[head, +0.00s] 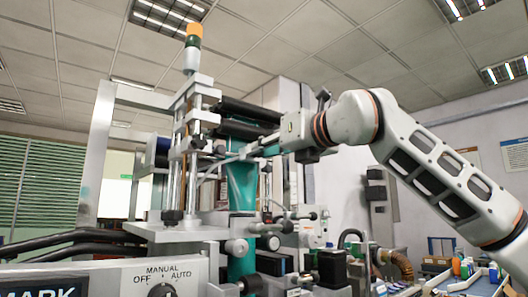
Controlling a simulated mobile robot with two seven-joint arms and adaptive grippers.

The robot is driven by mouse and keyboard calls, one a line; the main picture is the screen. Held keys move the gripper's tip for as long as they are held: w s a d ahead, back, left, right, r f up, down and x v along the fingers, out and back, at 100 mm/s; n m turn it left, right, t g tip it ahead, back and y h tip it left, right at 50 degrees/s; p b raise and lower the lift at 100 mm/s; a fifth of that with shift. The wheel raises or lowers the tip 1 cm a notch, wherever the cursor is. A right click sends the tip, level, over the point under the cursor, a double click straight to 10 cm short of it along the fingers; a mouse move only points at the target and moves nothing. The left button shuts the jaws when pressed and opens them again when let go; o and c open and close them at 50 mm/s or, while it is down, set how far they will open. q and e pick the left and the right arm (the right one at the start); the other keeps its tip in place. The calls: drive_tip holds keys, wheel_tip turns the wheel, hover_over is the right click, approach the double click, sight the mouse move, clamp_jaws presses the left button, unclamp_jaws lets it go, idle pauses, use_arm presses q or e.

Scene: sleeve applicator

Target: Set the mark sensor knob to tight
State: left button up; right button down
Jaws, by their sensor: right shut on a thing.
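My right gripper (250,150) reaches in from the right, high on the sleeve machine (188,233). Its fingers point left at the machine's upper frame, in front of the teal sleeve film (241,186). It is shut on a small part there that is too small and too covered to make out. The mark sensor knob and its setting cannot be made out. A dark plate (40,293) with the white word MARK is cut off at the bottom left. My left gripper is not in view.
A selector knob (163,291) marked MANUAL, OFF and AUTO sits on a grey panel (118,277) at the bottom. Metal posts and dark rollers (247,110) crowd the gripper. Round knobs (237,247) show lower down. Blue bins with bottles (465,270) stand at the right.

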drive_tip(key=shift+f+m, duration=0.1)
drive_tip(key=shift+m, duration=0.8)
drive_tip(key=c, duration=1.8)
unclamp_jaws()
drive_tip(key=shift+s+d, duration=0.1)
drive_tip(key=v, duration=1.1)
drive_tip(key=shift+s+d, duration=0.2)
drive_tip(key=shift+s, duration=0.15)
